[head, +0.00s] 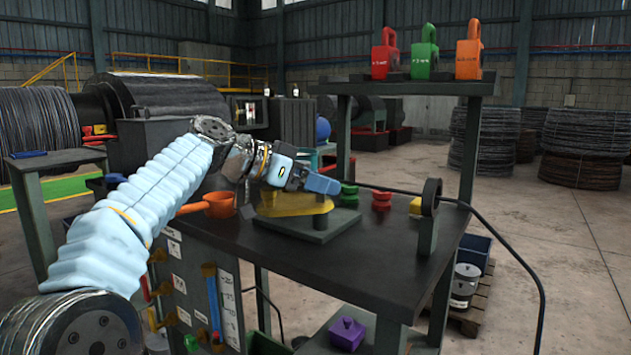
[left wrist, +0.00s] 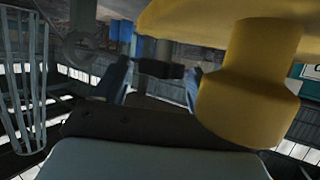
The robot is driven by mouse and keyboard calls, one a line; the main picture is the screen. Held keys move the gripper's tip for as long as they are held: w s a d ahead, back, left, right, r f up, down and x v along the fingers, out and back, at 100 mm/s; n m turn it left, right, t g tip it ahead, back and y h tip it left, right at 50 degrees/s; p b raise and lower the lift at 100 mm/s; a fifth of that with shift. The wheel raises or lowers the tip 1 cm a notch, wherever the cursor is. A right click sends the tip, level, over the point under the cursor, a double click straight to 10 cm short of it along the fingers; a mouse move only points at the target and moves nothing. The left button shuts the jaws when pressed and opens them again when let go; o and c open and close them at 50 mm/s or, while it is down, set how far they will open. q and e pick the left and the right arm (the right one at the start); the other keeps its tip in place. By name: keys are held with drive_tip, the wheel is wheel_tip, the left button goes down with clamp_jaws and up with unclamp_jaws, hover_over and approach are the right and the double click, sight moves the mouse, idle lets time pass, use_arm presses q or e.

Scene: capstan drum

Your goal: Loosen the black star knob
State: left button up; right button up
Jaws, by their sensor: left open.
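The yellow capstan drum (head: 290,204) stands on a dark base plate (head: 305,230) on the workbench. My left gripper (head: 321,184) reaches over it from the left, with its blue fingers just above the drum's right part. In the left wrist view the yellow drum (left wrist: 250,95) fills the upper right, close to the right finger. My left gripper (left wrist: 155,80) is open there, and a small dark piece (left wrist: 160,69) shows between the fingertips. It looks like the black star knob, but its lobes cannot be made out. In the head view the knob is hidden or too small to tell. My right gripper is not in view.
On the bench (head: 270,255) are an orange cup (head: 219,205), green spools (head: 349,195), a red spool (head: 381,200) and an upright black ring (head: 431,197). A shelf (head: 420,86) with red, green and orange weights stands behind. The bench's front right is clear.

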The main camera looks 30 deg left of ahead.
use_arm(q)
drive_tip(key=c, duration=1.1)
drive_tip(key=shift+o, duration=0.2)
